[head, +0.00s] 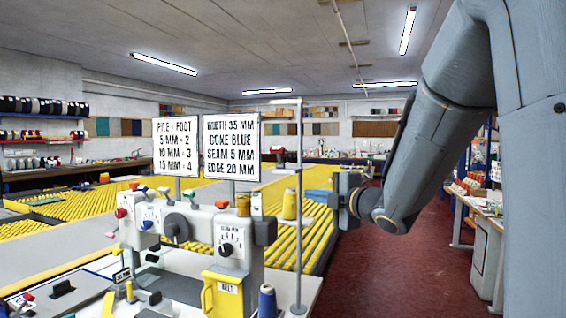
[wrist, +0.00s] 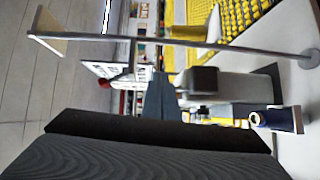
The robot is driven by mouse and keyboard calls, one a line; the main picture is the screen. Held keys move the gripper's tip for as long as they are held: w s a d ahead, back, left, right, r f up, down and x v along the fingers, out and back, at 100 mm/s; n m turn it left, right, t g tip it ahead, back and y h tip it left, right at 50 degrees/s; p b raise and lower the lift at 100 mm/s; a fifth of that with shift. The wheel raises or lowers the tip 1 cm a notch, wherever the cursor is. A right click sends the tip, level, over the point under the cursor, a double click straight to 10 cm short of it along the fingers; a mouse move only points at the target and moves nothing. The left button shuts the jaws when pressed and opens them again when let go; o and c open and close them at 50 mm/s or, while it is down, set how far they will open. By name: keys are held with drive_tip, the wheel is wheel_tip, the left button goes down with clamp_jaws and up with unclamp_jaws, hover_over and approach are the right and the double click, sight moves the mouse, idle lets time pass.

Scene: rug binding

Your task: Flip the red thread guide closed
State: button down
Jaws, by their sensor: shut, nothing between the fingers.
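A small red piece with a dark part (head: 279,151) sits beside the upper part of a thin metal pole (head: 299,220) in the head view. It looks like the red thread guide, but it is too small to tell how far it is flipped. In the wrist view, which is turned sideways, a small reddish piece (wrist: 128,77) shows near the pole (wrist: 180,43). My gripper (head: 335,200) is right of the pole and lower in the picture than the red piece, apart from it. It is shut and empty. Its dark fingers (wrist: 162,97) show in the wrist view.
The grey machine (head: 190,228) with knobs and a yellow belt cover (head: 221,295) stands left of the pole. Two sign boards (head: 231,147) rise behind it. A blue thread spool (head: 267,300) stands near the pole's base. Red floor (head: 400,270) lies open on the right.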

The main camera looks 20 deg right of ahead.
sight(279, 157)
drive_tip(key=s+a+r+n+g+y+b, duration=0.1)
drive_tip(key=s+r+n+y, duration=0.4)
drive_tip(key=n, duration=0.6)
drive_tip(key=a+r+g+y, duration=0.1)
drive_tip(key=r+y, duration=0.1)
drive_tip(key=y, duration=0.1)
drive_tip(key=shift+s+a+n, duration=0.15)
drive_tip(key=shift+a+n, duration=0.15)
drive_tip(key=w+a+r+p, duration=0.3)
drive_tip(key=w+a+p, duration=0.1)
drive_tip(key=w, duration=0.6)
drive_tip(key=shift+a+p, duration=0.3)
drive_tip(key=shift+p, duration=0.3)
drive_tip(key=shift+w+a+r, duration=0.1)
drive_tip(key=shift+w, duration=0.05)
